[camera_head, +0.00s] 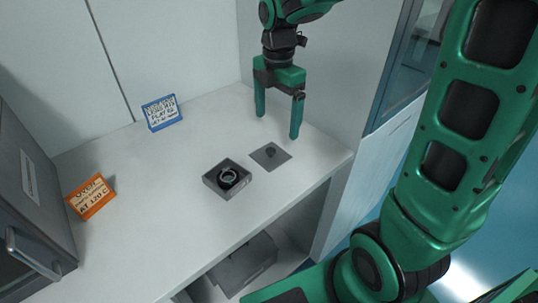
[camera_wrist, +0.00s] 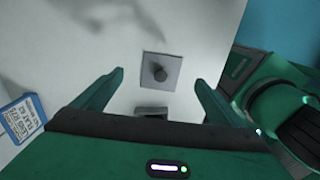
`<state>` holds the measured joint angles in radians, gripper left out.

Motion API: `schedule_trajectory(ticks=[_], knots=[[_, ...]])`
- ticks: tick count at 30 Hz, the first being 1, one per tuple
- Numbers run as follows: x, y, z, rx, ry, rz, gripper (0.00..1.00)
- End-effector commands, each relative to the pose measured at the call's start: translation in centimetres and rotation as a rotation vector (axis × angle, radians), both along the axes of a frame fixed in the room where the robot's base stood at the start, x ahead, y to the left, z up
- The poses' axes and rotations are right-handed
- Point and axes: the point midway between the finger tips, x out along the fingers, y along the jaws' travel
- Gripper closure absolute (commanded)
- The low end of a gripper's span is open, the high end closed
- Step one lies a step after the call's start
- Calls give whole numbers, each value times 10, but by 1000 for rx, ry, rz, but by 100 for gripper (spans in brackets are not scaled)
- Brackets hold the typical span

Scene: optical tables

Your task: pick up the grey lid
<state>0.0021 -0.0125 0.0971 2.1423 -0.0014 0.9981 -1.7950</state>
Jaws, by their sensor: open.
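The grey lid (camera_head: 270,156) is a thin square plate with a dark knob in its middle. It lies flat on the white table top, near the right edge. In the wrist view the lid (camera_wrist: 161,72) shows beyond and between the fingertips. My green gripper (camera_head: 277,120) is open and empty, pointing down above the table. In the wrist view my gripper (camera_wrist: 160,79) has a finger on each side of the lid, apart from it. A small grey open box (camera_head: 227,180) with a dark ring-like part inside sits just left of the lid.
A blue-edged card (camera_head: 162,113) stands at the back and an orange card (camera_head: 91,197) at the left. A grey metal cabinet (camera_head: 36,190) stands at the far left. A wall (camera_head: 325,70) rises close behind my gripper.

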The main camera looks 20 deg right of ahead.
Motion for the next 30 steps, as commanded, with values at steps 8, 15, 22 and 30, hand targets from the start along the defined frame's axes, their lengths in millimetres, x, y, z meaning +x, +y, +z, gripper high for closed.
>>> schedule_trajectory(ticks=[8,15,22,30], knots=[[-1,-1,-36,-1,3,-4,8],[-3,-3,-55,-2,5,-6,8],[-2,-4,-85,-1,4,-6,8],[-2,-4,-91,-1,0,-6,8]])
